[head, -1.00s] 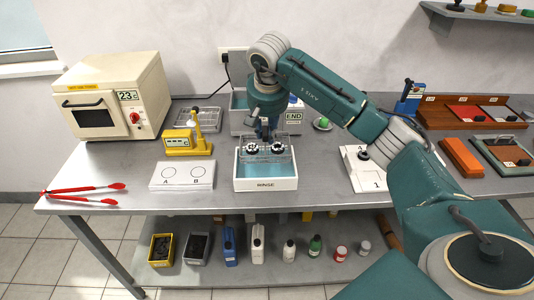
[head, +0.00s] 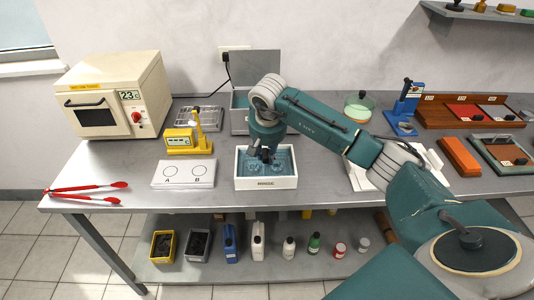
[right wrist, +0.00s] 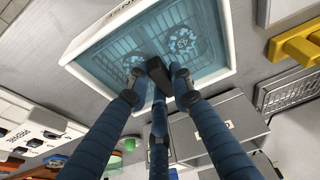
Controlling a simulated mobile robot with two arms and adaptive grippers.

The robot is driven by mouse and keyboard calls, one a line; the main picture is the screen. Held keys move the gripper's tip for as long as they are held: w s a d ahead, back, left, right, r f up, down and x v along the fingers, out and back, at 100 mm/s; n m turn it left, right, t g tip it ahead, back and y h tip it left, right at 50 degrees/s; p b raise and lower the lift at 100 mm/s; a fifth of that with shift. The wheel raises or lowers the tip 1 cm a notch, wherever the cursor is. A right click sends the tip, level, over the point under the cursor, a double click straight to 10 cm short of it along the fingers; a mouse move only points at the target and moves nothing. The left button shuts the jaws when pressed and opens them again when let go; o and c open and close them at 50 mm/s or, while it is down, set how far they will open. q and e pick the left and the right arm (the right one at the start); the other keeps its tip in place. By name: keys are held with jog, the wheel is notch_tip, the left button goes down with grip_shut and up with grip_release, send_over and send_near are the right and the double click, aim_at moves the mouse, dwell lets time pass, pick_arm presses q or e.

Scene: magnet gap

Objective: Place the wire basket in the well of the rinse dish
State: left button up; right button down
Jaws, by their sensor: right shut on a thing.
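The white rinse dish (head: 266,184) stands near the front edge of the bench, with blue liquid in its well. The wire basket (head: 284,168) is inside the dish's walls and looks sunk in the liquid. In the right wrist view the basket (right wrist: 122,49) shows through the blue, with two round metal parts in it. Whether it rests on the well's floor I cannot tell. My right gripper (head: 266,156) is directly above the dish, pointing down. Its fingers (right wrist: 160,78) are shut on the basket's dark handle. My left gripper is not in view.
Left of the dish lie a white A/B card (head: 184,174) and a yellow device (head: 180,141). A grey tank with a raised lid (head: 256,64) stands behind. A wire rack (head: 198,117) is at back left. Red tongs (head: 88,190) lie at far left.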

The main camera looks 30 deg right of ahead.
jog(key=c, duration=1.5)
grip_release()
jog(key=shift+c, duration=0.2)
jog(key=shift+r, duration=0.1)
jog(key=b+v, duration=0.1)
jog(key=v, duration=1.1)
jog(key=shift+b, duration=0.35)
